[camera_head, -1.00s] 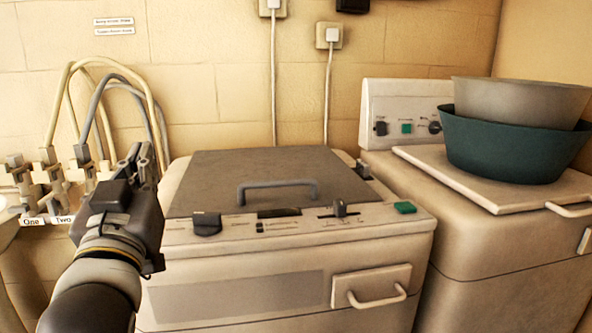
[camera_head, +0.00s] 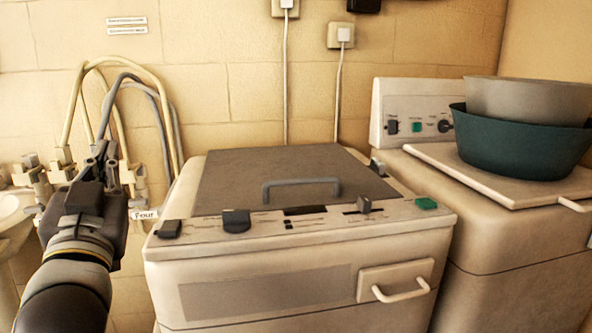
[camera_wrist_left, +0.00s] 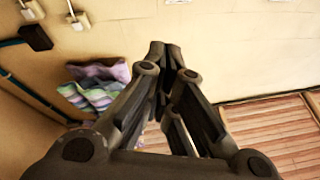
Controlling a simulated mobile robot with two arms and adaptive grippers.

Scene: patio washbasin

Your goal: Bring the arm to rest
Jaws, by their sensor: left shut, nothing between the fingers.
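My left gripper (camera_head: 101,160) is at the left of the head view, in front of the taps and hoses on the wall. It points up and away from me. In the left wrist view its fingers (camera_wrist_left: 170,60) come together at the tips, with nothing held between them. My right gripper is in neither view.
A washing machine (camera_head: 300,255) with a grey lid stands right of my left gripper. A second machine (camera_head: 490,235) bears a teal basin (camera_head: 520,145) and a grey basin (camera_head: 540,100). Taps (camera_head: 60,165) and hoses (camera_head: 75,95) are behind the gripper. The wrist view shows folded cloths (camera_wrist_left: 95,85) and slatted wood (camera_wrist_left: 275,130).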

